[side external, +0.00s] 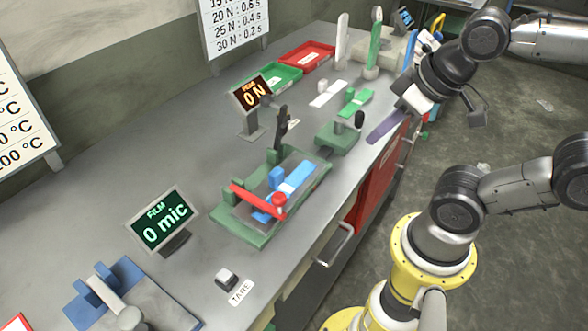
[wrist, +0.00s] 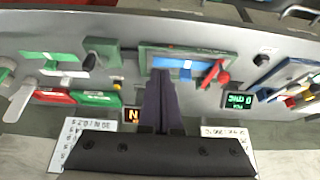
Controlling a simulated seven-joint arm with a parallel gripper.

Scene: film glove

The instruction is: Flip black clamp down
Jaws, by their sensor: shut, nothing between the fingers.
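The black clamp (side external: 281,128) stands upright as a dark lever at the back left end of a green fixture (side external: 240,234) on the bench. A light blue strip (side external: 297,180) lies across the fixture. My gripper (side external: 372,138) is shut and empty, right of the clamp and apart from it, near the bench's front edge. In the wrist view its dark purple fingers (wrist: 162,74) are together and overlap the fixture (wrist: 230,57).
A red lever (side external: 254,196) with a red knob lies across the fixture. A smaller green stand (side external: 335,137) with a black knob is between my gripper and the fixture. Displays (side external: 162,219) (side external: 250,93) stand behind. Red (side external: 307,55) and green trays are farther back.

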